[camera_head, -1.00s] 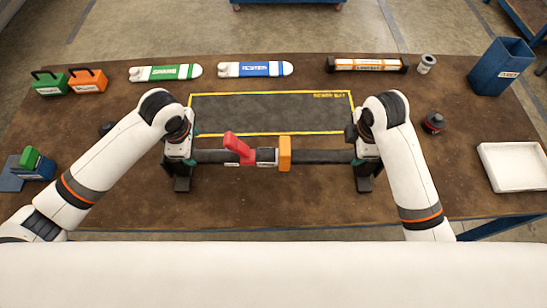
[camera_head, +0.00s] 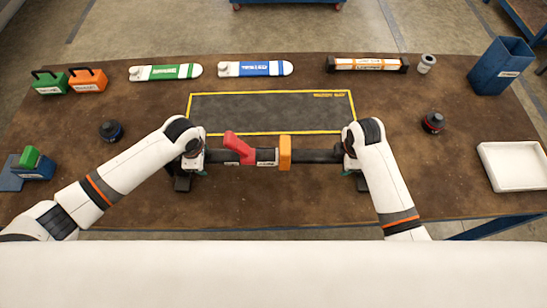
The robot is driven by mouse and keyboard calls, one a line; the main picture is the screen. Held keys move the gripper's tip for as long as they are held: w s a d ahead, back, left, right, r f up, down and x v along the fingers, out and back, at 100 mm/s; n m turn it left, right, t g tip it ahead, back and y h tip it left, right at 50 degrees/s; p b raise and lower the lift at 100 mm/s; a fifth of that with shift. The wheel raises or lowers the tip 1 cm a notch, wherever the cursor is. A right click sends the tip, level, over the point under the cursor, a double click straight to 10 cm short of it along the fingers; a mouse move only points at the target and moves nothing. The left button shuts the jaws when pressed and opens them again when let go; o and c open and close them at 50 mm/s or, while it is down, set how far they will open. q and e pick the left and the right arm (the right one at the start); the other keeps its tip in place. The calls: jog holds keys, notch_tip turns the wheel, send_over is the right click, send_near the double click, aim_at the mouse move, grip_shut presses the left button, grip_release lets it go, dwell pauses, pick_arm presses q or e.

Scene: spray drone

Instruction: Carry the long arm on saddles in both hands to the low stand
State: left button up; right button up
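The long arm (camera_head: 315,156) is a dark bar with a red lever (camera_head: 240,147) and an orange clamp (camera_head: 285,152) near its middle. It lies crosswise in front of the yellow-edged mat. A dark saddle (camera_head: 182,183) shows under its left end; the right saddle is mostly hidden by my arm. My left gripper (camera_head: 193,168) is at the bar's left end and my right gripper (camera_head: 350,168) is at its right end. The fingers are too hidden to tell whether they grip. I cannot tell for sure which thing is the low stand.
The dark mat (camera_head: 265,112) is bare. Behind it are green (camera_head: 165,72) and blue (camera_head: 255,69) long pieces, an orange-white tube on a dark rack (camera_head: 367,65) and a blue bin (camera_head: 500,66). A white tray (camera_head: 515,167) is right. Dark round knobs (camera_head: 111,131) (camera_head: 433,122) flank the mat.

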pick_arm(q)
grip_shut()
pick_arm(e)
grip_shut()
pick_arm(q)
jog(key=shift+w+r, duration=0.2)
pick_arm(e)
jog(key=shift+w+r, duration=0.2)
pick_arm(q)
jog(key=shift+r+p, duration=0.1)
jog(key=shift+p, duration=0.2)
pick_arm(e)
jog(key=shift+r, duration=0.15)
